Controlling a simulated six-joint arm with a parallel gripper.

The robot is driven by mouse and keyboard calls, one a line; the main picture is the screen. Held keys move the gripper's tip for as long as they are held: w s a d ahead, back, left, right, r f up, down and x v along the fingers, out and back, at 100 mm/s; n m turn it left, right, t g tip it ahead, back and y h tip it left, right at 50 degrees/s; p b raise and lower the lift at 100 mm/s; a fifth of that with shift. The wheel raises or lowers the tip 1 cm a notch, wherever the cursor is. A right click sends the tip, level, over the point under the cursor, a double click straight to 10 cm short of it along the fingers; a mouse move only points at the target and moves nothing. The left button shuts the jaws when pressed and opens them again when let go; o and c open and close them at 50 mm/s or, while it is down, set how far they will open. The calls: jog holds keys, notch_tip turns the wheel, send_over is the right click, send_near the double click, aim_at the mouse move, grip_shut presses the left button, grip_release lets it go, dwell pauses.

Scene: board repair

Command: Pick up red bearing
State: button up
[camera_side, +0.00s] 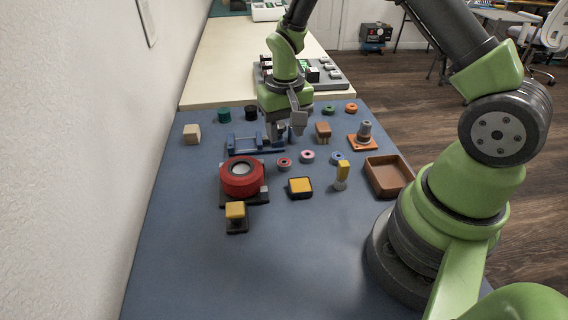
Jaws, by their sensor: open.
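The red bearing (284,163) is a small red ring with a pale centre. It lies flat on the blue work mat (290,260), near the middle of the group of parts. A pink ring (307,156) lies just to its right, and a blue ring (337,158) lies farther right. My gripper (287,136) points down above the mat, beyond the red bearing in the picture. It is open, and I see nothing held in it. The arm partly hides the fingers, and their exact height above the mat is hard to tell.
A blue fixture (255,143) stands close left of my gripper, a brown block (323,131) close right. A large red round unit (241,178) is left of the bearing. A yellow-topped black box (300,187) lies in front. A brown tray (400,165) is at right. The front mat is clear.

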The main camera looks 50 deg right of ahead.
aim_at(284, 161)
notch_tip(284, 161, down, 8)
jog(key=shift+w+f, duration=0.1)
dwell(0.4)
jog(key=shift+c, duration=0.2)
jog(key=c, duration=0.7)
